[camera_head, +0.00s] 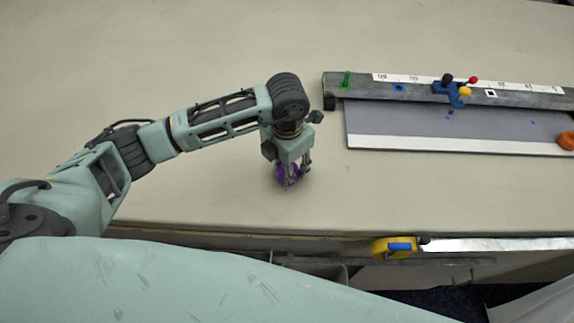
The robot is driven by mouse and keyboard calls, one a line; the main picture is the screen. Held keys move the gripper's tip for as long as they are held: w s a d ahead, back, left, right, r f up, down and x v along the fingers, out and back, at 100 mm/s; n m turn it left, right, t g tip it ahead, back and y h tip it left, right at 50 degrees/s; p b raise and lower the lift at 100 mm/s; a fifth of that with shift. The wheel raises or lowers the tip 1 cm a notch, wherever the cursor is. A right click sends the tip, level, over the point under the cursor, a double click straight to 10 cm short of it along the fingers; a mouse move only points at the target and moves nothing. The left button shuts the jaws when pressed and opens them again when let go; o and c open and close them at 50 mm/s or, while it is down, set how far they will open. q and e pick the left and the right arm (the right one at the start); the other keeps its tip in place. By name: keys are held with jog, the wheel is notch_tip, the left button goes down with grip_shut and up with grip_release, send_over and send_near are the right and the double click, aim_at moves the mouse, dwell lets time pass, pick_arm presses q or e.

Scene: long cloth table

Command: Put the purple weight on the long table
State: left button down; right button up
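The purple weight (281,174) shows at the fingers of my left gripper (290,179), low over the long table (190,60), near its front edge. The gripper points down and its fingers are around the weight, hiding much of it. I cannot tell whether the weight touches the tabletop or hangs just above it. My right gripper is not in view.
An orange ring (566,140) sits at the far right. A yellow clamp (392,247) is at the front edge. The table's left half is clear.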

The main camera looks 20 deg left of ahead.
pick_arm(q)
jog(key=c, duration=1)
grip_release()
jog(key=shift+c, duration=0.2)
jog(key=shift+r, duration=0.1)
notch_tip(320, 180, up, 11)
jog(key=b, duration=0.3)
jog(key=shift+r, duration=0.55)
